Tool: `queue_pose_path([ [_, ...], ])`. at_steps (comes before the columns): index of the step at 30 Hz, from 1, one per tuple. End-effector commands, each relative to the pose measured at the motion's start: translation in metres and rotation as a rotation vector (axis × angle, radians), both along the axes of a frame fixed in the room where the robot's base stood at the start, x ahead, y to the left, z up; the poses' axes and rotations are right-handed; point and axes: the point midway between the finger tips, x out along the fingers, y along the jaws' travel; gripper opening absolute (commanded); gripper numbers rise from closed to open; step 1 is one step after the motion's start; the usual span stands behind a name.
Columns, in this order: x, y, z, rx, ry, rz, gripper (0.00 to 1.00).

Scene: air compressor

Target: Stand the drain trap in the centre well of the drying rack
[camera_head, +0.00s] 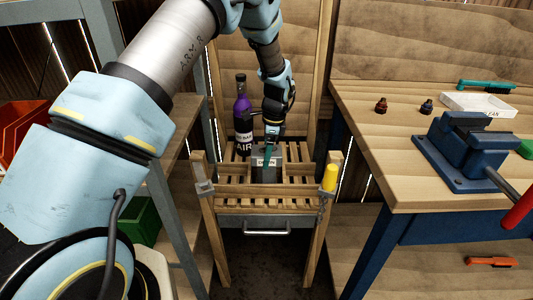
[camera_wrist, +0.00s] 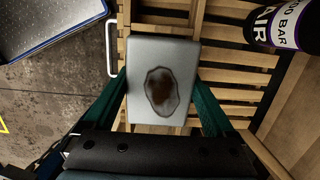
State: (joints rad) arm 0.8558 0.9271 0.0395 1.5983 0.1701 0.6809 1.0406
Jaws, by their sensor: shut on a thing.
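The drain trap (camera_head: 258,161) is a grey box with a small white label, at the middle of the slatted wooden drying rack (camera_head: 262,202). In the wrist view the trap (camera_wrist: 160,58) shows its pale grey top with a brown stain. The teal fingers of my gripper (camera_wrist: 163,97) are shut on its two sides. In the head view my gripper (camera_head: 268,155) comes down from above onto the trap. The rack's slats (camera_wrist: 222,62) lie around the trap. The trap's underside is hidden, so I cannot tell whether it rests in the centre well or hangs just above it.
A purple-and-black bottle (camera_head: 242,115) labelled AIR stands at the rack's back left, close to my gripper. A yellow piece (camera_head: 330,177) sits on the rack's right post. The bench at right holds a blue vise (camera_head: 465,150) and a white box (camera_head: 478,104).

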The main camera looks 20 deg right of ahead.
Motion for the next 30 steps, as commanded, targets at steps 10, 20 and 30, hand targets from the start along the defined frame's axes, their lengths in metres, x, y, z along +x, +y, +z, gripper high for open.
queue_pose_path([
  [10, 0.0, 0.0, -0.003, 0.0, 0.001, 0.0, 1.0],
  [20, 0.0, -0.003, 0.014, -0.002, -0.002, 0.001, 1.0],
  [30, -0.004, -0.012, 0.084, -0.003, -0.002, 0.002, 1.0],
])
